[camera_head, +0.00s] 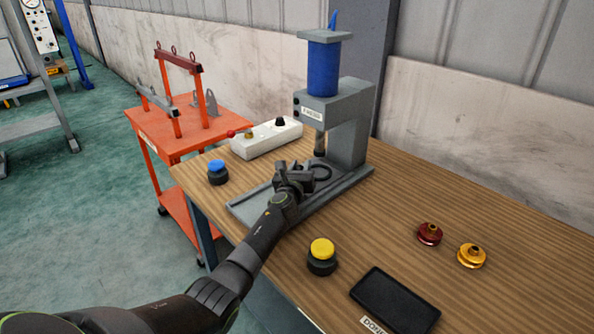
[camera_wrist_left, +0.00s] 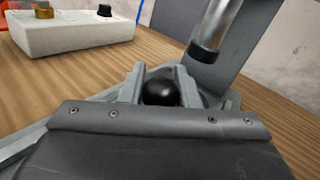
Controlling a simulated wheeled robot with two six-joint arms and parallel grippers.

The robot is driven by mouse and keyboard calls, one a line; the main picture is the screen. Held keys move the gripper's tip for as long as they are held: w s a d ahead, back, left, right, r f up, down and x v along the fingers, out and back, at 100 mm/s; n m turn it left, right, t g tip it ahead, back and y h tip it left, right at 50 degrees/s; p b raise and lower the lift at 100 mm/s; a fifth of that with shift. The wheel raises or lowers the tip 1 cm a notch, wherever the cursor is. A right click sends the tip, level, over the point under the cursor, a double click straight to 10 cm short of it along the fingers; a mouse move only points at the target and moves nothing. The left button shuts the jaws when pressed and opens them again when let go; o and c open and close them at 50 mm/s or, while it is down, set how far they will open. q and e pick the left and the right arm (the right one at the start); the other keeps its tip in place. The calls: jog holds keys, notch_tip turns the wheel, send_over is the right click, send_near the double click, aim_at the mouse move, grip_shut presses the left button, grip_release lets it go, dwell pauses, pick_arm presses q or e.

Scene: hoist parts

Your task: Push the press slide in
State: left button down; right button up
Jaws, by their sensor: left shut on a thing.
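The grey press (camera_head: 345,135) with a blue cylinder on top stands at the back of the wooden table. Its slide (camera_head: 330,180) lies on the grey base under the ram, with a dark ring on it; my gripper covers part of it. My left gripper (camera_head: 303,178) is at the front of the slide, low over the base. In the left wrist view a round black knob (camera_wrist_left: 160,92) sits between the two fingers, and the gripper is shut on it. The ram (camera_wrist_left: 207,40) hangs just beyond, at the upper right. My right gripper is not in view.
A white control box (camera_head: 265,138) stands left of the press. A blue button (camera_head: 217,171) and a yellow button (camera_head: 322,254) stand near the front edge. A black tray (camera_head: 394,301), a red pulley (camera_head: 429,234) and a gold pulley (camera_head: 471,256) lie to the right.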

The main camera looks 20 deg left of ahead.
pick_arm(q)
jog(key=shift+r, duration=0.2)
jog(key=c, duration=1.4)
grip_release()
jog(key=shift+w+d, duration=0.1)
jog(key=o, duration=0.3)
jog(key=shift+w+f, duration=0.2)
jog(key=shift+s, duration=0.2)
jog(key=shift+s+d+p, duration=0.15)
jog(key=shift+s+p, duration=0.45)
jog(key=s+d+p, duration=0.1)
jog(key=s, duration=0.3)
jog(key=s+d+p, duration=0.1)
jog(key=s+p, duration=0.1)
jog(key=s, duration=0.3)
jog(key=s+p, duration=0.2)
jog(key=s, duration=0.3)
jog(key=shift+s+d, duration=0.15)
jog(key=shift+d, duration=0.25)
jog(key=shift+s+d, duration=0.15)
jog(key=shift+s, duration=0.5)
